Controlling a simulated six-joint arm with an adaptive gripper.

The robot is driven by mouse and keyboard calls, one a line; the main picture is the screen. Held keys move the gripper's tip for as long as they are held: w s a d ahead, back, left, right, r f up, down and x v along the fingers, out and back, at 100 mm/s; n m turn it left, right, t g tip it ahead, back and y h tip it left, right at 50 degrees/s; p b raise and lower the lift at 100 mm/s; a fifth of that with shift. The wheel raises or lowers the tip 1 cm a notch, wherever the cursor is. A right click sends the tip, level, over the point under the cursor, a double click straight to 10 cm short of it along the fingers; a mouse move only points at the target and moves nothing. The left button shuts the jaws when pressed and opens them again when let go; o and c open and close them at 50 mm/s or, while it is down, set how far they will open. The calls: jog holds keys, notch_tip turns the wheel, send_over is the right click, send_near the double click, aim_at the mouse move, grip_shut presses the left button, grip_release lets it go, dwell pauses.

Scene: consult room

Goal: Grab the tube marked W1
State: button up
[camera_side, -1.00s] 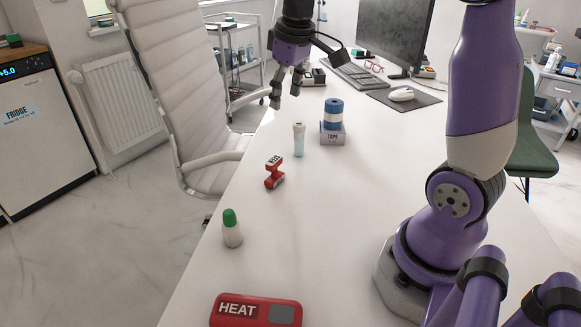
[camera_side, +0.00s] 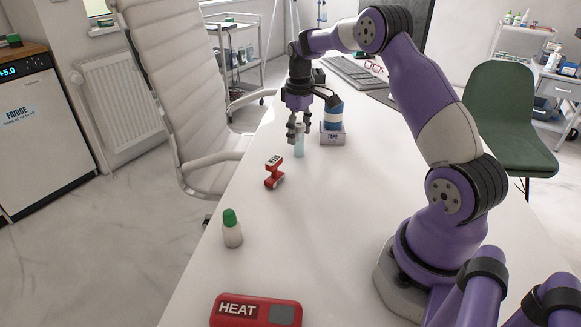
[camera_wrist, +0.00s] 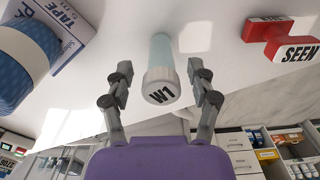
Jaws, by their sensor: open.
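The tube marked W1 (camera_wrist: 161,62) stands on the white desk, with a white cap lettered W1 and a pale blue-green body. In the side view the tube (camera_side: 299,150) shows only in its lower part, because my gripper covers its top. My gripper (camera_side: 297,134) points down over the tube. In the wrist view my gripper (camera_wrist: 160,84) is open, with one finger on each side of the cap. Gaps show between both fingers and the cap.
A box lettered TAPE (camera_side: 333,137) with a blue roll (camera_side: 334,112) on it stands close right of the tube. A red SEEN stamp (camera_side: 274,172), a green-capped bottle (camera_side: 232,232) and a red HEAT box (camera_side: 256,311) are nearer. Bare desk lies between them and my base.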

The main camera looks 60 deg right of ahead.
aim_at(299, 141)
notch_tip(299, 141, down, 4)
jog(key=shift+s+r, duration=0.1)
jog(key=shift+r, duration=0.15)
jog(key=c, duration=1)
jog(key=shift+c, duration=0.2)
jog(key=shift+r, duration=0.1)
